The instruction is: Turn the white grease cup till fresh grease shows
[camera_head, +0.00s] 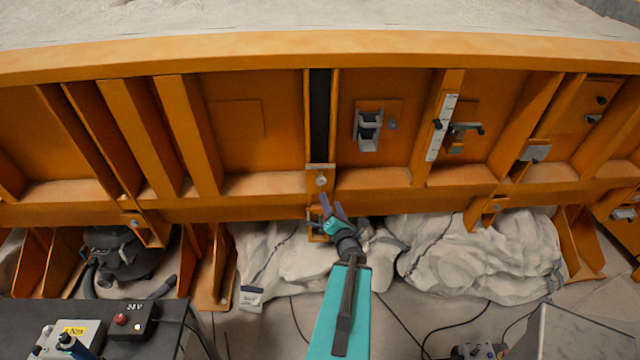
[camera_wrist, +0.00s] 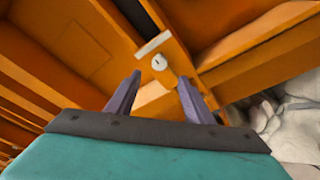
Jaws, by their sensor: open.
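The white grease cup (camera_head: 321,181) sits on a small orange bracket on the lower beam of the sandbed, below a dark vertical strip. No grease can be made out.
The orange sandbed wall (camera_head: 236,125) has ribs on both sides of the cup. A white scale (camera_head: 441,128) and a grey bracket (camera_head: 367,131) are to the right. Pale wrapped bundles (camera_head: 480,262) lie underneath. A dark bench with a control box (camera_head: 126,320) stands at lower left.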

